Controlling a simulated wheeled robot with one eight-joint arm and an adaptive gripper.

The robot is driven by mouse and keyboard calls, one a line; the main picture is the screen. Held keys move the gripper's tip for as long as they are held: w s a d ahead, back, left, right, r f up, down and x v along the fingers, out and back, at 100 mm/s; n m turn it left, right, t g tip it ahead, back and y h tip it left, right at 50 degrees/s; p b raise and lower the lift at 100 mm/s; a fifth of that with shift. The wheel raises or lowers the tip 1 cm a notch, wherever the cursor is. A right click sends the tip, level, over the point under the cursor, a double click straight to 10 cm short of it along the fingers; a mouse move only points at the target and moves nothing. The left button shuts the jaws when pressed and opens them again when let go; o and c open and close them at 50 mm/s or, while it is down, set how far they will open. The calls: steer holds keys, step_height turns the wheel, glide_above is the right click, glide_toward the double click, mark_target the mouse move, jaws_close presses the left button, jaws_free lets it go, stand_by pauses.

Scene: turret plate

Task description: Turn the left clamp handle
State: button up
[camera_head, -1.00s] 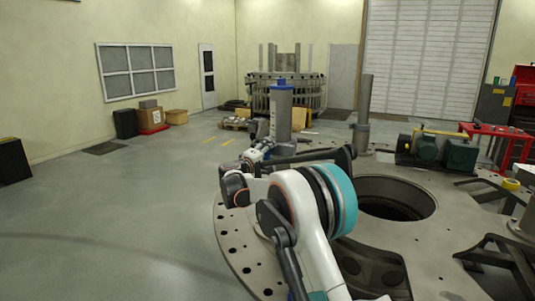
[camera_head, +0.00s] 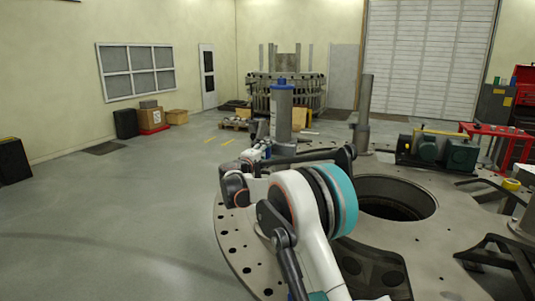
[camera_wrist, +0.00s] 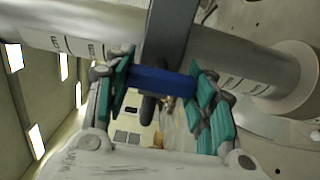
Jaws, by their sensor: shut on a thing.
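The left clamp is a grey upright post (camera_head: 281,112) with a blue band near its top, standing on the round turret plate (camera_head: 235,240). In the wrist view its blue handle (camera_wrist: 160,82) lies crosswise between the green finger pads of my gripper (camera_wrist: 163,88). The gripper is shut on this blue handle. A dark bar (camera_wrist: 168,35) crosses behind the handle, and a big grey cylinder (camera_wrist: 215,55) runs behind the fingers. In the head view my gripper (camera_head: 262,142) is small and partly hidden beside the post's foot; the handle is not clear there.
A large round hole (camera_head: 395,200) opens in the plate. A second grey post (camera_head: 363,115) stands farther right. Green motors (camera_head: 440,150) and a red table (camera_head: 495,140) are at the right.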

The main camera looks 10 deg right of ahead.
steer(key=o, duration=1.1)
steer(key=shift+a, duration=0.1)
steer(key=v, duration=1.2)
